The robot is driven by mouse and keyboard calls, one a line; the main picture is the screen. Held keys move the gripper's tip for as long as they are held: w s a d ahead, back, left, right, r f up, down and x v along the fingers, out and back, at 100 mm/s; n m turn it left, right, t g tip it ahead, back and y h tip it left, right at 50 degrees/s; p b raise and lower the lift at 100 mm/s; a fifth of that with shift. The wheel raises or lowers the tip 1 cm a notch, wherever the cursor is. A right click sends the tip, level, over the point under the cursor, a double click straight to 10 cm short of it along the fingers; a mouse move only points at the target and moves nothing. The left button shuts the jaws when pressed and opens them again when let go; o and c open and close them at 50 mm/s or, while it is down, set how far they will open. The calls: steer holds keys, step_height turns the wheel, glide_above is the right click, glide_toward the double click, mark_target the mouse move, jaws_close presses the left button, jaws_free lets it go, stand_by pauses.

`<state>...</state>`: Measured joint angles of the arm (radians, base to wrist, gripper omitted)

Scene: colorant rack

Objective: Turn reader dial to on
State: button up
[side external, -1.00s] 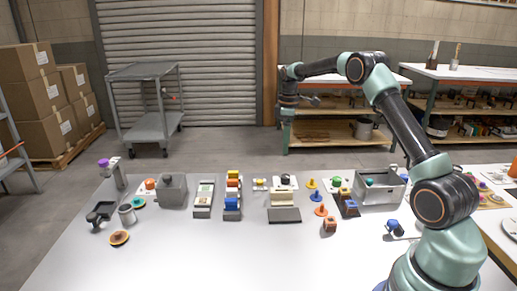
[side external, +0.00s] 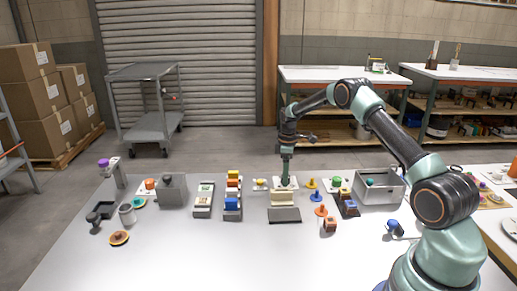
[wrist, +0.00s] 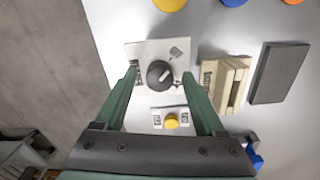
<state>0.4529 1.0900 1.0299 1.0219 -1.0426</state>
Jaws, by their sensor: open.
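The reader dial (wrist: 160,73) is a dark round knob with a pale pointer line, on a white plate (wrist: 145,50) with small dark marks. In the wrist view the pointer slants toward the right. My gripper (wrist: 161,74) is open, with one green finger on each side of the knob. I cannot tell whether the fingers touch it. In the side view my gripper (side external: 286,178) points straight down at the dial's white plate (side external: 293,185) and hides most of the knob.
A yellow button (wrist: 171,122) on a small white plate sits beside the dial. A cream slotted block (wrist: 222,85) and a dark grey slab (wrist: 279,73) lie close by.

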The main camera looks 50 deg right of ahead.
steer(key=shift+f, duration=0.15)
steer(key=shift+c, duration=0.4)
jaws_close()
